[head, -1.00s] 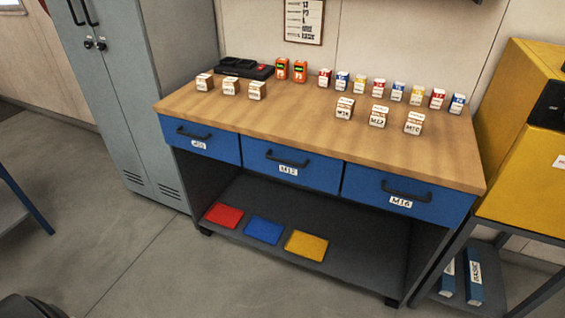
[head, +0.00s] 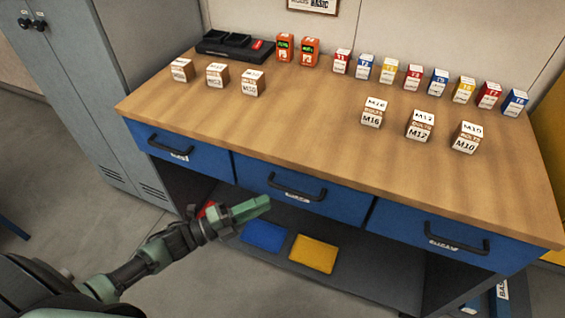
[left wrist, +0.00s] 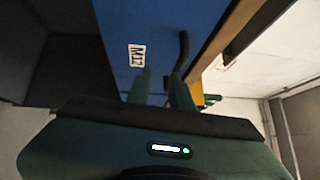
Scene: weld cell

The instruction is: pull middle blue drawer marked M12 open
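The middle blue drawer (head: 260,178) is shut, its front level with the drawers on either side. Its dark bar handle (head: 298,189) runs across the front above a white label. In the left wrist view the label (left wrist: 137,56) reads M12, and the handle (left wrist: 183,52) stands out from the blue front (left wrist: 150,20). My left gripper (head: 262,203) is below and left of the handle in the head view, apart from it as far as I can tell. In the left wrist view its two green fingers (left wrist: 160,90) are spread with nothing between them. My right gripper is not in view.
The wooden bench top (head: 300,130) carries several small labelled boxes, two orange devices (head: 297,50) and a black tray (head: 235,47). Blue (head: 264,236) and yellow (head: 313,254) flat items lie on the lower shelf. A grey locker (head: 70,90) stands at left.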

